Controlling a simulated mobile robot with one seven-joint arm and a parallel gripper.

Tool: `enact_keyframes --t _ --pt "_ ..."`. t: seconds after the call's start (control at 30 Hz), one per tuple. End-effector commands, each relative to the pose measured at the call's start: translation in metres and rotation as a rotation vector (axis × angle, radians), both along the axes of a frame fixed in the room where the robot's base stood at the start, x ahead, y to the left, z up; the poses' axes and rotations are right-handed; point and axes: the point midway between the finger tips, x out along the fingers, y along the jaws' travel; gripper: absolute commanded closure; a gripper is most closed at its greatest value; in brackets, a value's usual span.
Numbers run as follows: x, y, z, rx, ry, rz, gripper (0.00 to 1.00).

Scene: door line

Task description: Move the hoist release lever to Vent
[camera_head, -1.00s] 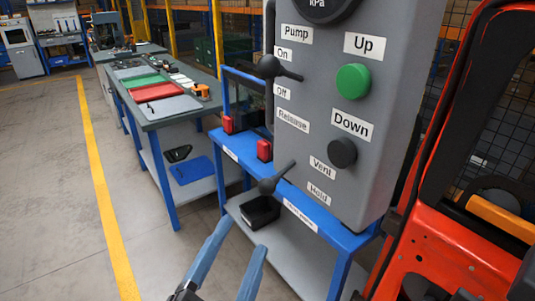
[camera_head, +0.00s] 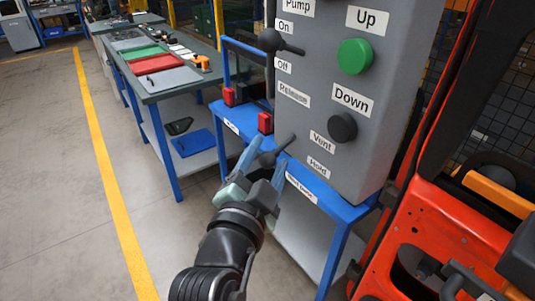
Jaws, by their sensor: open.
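The grey control box (camera_head: 325,70) carries the dark hoist release lever (camera_head: 281,148) low on its left side, below the Release label (camera_head: 293,94). The lever's round hub is at its lower left and its handle slants up and right. The Vent label (camera_head: 321,142) is right of the handle, with another label, Hold (camera_head: 318,167), below it. My gripper (camera_head: 268,150) is open, its two blue fingers reaching up on either side of the lever in the picture. I cannot tell whether they touch it.
The pump lever (camera_head: 280,42), green Up button (camera_head: 355,56) and black Down button (camera_head: 342,127) are on the same box. A blue bench (camera_head: 325,205) stands below. An orange-red machine (camera_head: 430,235) closes off the right; floor at left is clear.

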Motion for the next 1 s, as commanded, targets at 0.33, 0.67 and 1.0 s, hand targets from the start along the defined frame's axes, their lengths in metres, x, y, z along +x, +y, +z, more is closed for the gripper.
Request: enact_keyframes --t 0.33,0.67,1.0 --pt "0.0013 -0.0005 0.0000 0.000 0.000 0.000 0.49" --pt "0.0011 -0.0004 -0.0001 0.000 0.000 0.000 1.00" --pt "0.0011 -0.0003 -0.0001 0.000 0.000 0.000 1.00"
